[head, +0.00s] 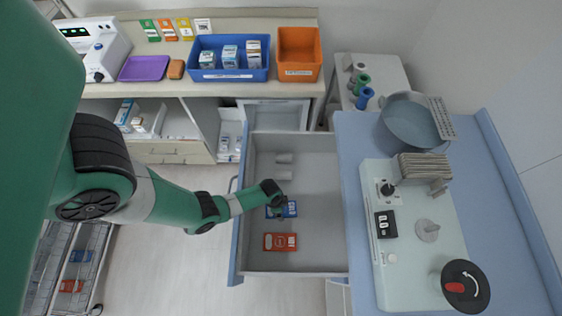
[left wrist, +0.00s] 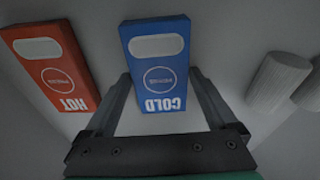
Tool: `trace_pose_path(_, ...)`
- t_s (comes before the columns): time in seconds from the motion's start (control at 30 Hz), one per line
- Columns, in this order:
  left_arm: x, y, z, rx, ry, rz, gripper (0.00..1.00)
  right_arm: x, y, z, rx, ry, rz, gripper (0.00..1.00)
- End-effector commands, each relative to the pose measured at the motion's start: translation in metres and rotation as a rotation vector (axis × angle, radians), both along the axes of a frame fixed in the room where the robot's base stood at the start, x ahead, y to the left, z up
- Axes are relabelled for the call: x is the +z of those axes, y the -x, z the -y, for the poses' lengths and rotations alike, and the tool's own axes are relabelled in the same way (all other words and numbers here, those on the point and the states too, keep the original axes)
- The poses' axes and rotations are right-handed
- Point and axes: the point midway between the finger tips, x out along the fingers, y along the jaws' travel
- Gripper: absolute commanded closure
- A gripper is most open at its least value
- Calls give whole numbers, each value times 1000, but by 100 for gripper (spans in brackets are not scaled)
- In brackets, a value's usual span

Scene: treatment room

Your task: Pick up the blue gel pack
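The blue gel pack (head: 289,210), marked COLD, lies on the floor of the open drawer (head: 318,225). My left gripper (head: 282,208) is above it and hides part of it in the head view. In the left wrist view the blue pack (left wrist: 157,65) lies just beyond and between the two fingers of my left gripper (left wrist: 160,85). The fingers are open, with nothing held between them. Whether they reach down to the pack's level I cannot tell. My right gripper is in neither view.
An orange-red HOT pack (head: 280,242) lies beside the blue pack in the drawer. Pale rolls (head: 284,166) lie toward the drawer's back. Drawer walls surround them. A blue-topped counter (head: 360,190) with a device stands to the right.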

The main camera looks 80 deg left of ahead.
Motion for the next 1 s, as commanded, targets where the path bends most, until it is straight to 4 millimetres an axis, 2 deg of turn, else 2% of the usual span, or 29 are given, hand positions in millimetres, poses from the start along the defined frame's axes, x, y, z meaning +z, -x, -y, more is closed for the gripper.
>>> trace_pose_path(0.03,0,0,0,0,0,0,20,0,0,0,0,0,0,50)
trace_pose_path(0.3,0,0,0,0,0,0,68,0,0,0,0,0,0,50)
trace_pose_path(0.37,0,0,0,0,0,0,78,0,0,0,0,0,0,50)
trace_pose_path(0.67,6,0,0,0,-1,1,78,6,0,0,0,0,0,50)
trace_pose_path(0.77,20,0,0,0,-1,2,78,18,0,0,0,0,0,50)
trace_pose_path(1.0,71,0,0,0,-1,1,78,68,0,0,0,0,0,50)
